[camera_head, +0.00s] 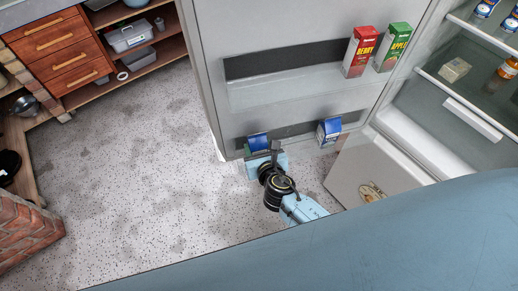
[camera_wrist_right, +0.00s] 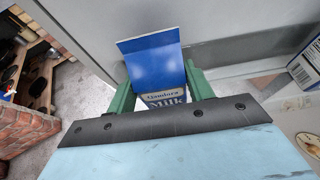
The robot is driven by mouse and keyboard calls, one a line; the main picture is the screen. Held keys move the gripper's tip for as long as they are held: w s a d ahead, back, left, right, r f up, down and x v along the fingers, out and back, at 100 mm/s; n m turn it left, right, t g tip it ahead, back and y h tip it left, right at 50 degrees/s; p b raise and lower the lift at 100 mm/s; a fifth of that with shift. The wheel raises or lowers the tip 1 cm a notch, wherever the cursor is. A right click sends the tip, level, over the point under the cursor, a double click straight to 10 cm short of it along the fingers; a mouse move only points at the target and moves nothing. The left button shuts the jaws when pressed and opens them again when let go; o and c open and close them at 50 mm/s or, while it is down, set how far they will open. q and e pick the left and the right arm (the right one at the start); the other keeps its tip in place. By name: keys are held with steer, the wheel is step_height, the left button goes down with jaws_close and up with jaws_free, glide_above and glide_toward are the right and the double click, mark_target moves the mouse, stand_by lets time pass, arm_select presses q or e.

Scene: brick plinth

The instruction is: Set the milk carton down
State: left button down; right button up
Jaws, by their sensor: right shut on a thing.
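The milk carton, blue-topped with "Milk" lettering, shows large in the right wrist view (camera_wrist_right: 154,62) between the green fingers of my right gripper (camera_wrist_right: 160,88). My right gripper is shut on it. In the head view the carton (camera_head: 258,142) shows just beyond my right gripper (camera_head: 262,155), at the left end of the open fridge door's lower shelf (camera_head: 300,143). I cannot tell whether its base touches the shelf. A second blue and white carton (camera_head: 329,131) stands to its right on that shelf. My left gripper is not in view.
A red berry carton (camera_head: 360,52) and a green apple carton (camera_head: 393,47) stand on the upper door shelf. The fridge interior (camera_head: 440,105) is at right. Wooden drawers (camera_head: 60,50) and a brick plinth (camera_head: 28,235) are at left. The speckled floor (camera_head: 140,160) is clear.

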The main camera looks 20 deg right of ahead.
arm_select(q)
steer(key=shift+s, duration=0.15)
arm_select(e)
steer(key=shift+r, duration=0.1)
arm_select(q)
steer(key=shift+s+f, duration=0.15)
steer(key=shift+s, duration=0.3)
arm_select(e)
steer(key=o, duration=1.2)
